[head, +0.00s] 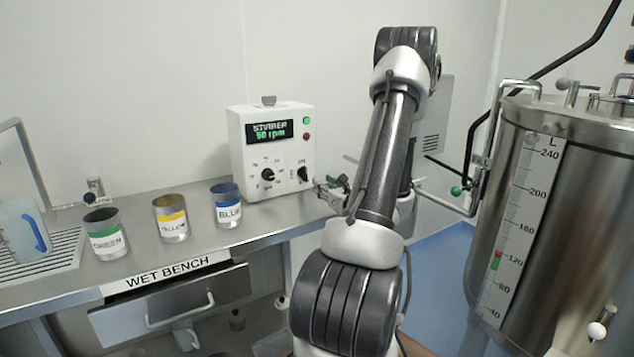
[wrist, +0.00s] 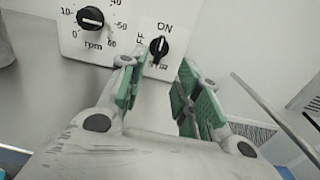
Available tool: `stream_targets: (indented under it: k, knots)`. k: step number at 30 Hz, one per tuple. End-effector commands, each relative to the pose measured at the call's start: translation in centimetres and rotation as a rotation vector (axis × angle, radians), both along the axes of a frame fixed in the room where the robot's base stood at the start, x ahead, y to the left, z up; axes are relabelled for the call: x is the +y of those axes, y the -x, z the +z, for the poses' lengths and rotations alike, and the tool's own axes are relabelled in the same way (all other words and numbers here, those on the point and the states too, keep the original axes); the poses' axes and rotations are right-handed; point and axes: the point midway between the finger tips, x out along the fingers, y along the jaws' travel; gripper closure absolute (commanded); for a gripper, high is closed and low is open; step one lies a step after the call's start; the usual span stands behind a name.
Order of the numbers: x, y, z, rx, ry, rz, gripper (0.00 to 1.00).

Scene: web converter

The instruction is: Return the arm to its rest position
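My arm rises in the middle of the head view and bends over. My gripper (head: 334,188) is low beside the right front of the white stirrer control box (head: 246,150). In the wrist view my gripper (wrist: 160,85) has its two green-padded fingers apart with nothing between them. A black ON/OFF switch knob (wrist: 158,48) shows just beyond the fingertips, and I see no contact with it. The same switch knob is in the head view (head: 303,174), to the left of my gripper. Part of my gripper is hidden behind my arm in the head view.
The steel wet bench (head: 130,270) holds green (head: 104,240), yellow (head: 171,222) and blue (head: 226,212) labelled cans. A steel tank (head: 570,220) with a level scale stands at the right. The box display (head: 270,131) reads 50 rpm. Blue floor (head: 445,250) lies between bench and tank.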

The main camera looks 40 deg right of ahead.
Motion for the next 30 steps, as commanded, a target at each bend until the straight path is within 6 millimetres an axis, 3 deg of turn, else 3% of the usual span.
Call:
stream_targets:
  k: [5,22,26,29,30]
  knots:
    - [0.2,0.8,0.0,0.000,0.000,0.001,0.67]
    - [0.8,0.5,0.3,0.002,0.009,0.019,0.67]
    - [5.1,-1.0,2.3,0.018,0.069,0.158,0.67]
    - [11.8,-2.1,4.6,0.048,0.169,0.373,0.67]
    - [15.1,-2.1,5.5,0.064,0.224,0.476,0.67]
